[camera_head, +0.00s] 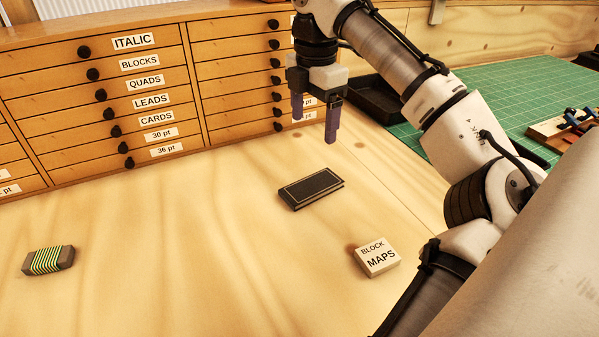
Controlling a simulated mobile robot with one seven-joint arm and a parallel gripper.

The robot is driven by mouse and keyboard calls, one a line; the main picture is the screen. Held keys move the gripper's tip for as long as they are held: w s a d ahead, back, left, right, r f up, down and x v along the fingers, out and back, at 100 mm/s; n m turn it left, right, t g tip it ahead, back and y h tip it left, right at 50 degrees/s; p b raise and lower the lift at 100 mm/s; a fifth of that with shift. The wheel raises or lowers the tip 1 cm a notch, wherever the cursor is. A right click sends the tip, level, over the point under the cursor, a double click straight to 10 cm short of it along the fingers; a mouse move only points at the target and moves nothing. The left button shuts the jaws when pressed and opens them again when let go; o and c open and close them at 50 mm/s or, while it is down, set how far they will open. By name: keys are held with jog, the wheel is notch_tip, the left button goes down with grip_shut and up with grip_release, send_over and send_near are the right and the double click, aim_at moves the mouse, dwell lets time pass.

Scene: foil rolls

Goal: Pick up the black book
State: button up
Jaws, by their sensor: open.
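The black book (311,189) lies flat on the wooden table, near the middle of the head view. It is dark with a thin pale border line on its cover. My gripper (315,122) points down above the table, behind the book in the picture and slightly right of its middle. Its two purple fingers are apart with nothing between them. The gripper does not touch the book. No part of the book is hidden by my arm.
A pale block labelled "BLOCK MAPS" (378,257) lies front right of the book. A striped, wrapped block (48,260) lies far left. Labelled wooden drawers (60,80) line the back. A black tray (378,98) and a green mat (530,90) lie right.

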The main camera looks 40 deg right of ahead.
send_over(317, 183)
jog(key=f, duration=0.8)
jog(key=shift+w+b, duration=0.2)
jog(key=shift+b, duration=0.15)
jog(key=shift+s+f+p, duration=0.2)
jog(key=shift+f+p, duration=0.3)
jog(key=shift+f, duration=2.25)
jog(key=c, duration=1.1)
jog(key=shift+r, duration=0.15)
